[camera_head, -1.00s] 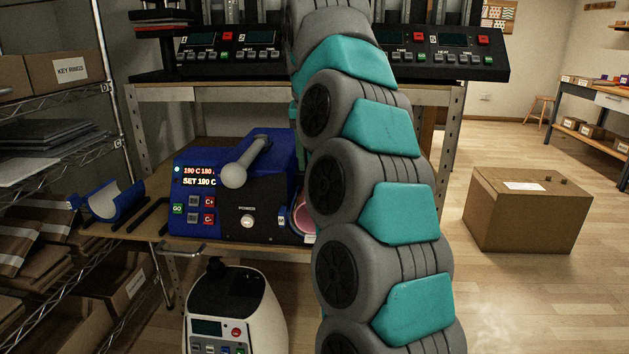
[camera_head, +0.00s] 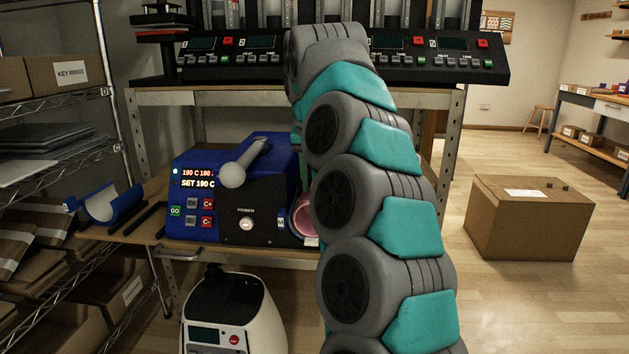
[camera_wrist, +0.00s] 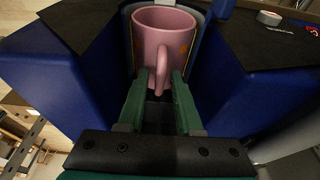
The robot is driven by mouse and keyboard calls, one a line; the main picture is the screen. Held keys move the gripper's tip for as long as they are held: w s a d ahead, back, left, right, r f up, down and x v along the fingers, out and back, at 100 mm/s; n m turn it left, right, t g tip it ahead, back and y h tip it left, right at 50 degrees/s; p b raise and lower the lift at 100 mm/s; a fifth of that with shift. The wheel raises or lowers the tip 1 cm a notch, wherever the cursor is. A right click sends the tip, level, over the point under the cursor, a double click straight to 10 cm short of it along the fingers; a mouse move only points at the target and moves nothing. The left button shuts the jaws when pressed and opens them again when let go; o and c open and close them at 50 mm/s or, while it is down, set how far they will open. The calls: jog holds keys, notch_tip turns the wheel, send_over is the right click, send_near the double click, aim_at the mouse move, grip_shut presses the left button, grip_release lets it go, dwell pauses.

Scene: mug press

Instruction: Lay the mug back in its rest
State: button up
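The pink mug (camera_wrist: 164,45) sits in the curved pad of the blue mug press (camera_wrist: 222,85), its handle facing my gripper. In the head view the mug (camera_head: 303,216) shows partly at the right side of the press (camera_head: 250,160), beside my arm. My gripper (camera_wrist: 162,80) has its two green fingers on either side of the mug's handle, with narrow gaps seeming to show beside it. The fingers look open. The blue curved rest (camera_head: 112,207) is empty at the left end of the bench. My gripper is hidden in the head view.
The wooden bench (camera_head: 185,246) bears the press and rest. Above it, a shelf holds more presses with control panels (camera_head: 235,66). A wire rack (camera_head: 95,95) stands close at left. A white machine (camera_head: 235,315) is below. A cardboard box (camera_head: 527,220) is on the floor at right.

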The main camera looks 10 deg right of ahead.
grip_shut()
jog(key=shift+r, duration=0.15)
dwell(1.3)
jog(key=shift+s, duration=0.1)
jog(key=s+a+b, duration=0.4)
jog(key=s+b, duration=0.2)
jog(key=s, duration=0.6)
jog(key=shift+s+b, duration=0.3)
dwell(1.9)
jog(key=shift+a+r, duration=0.1)
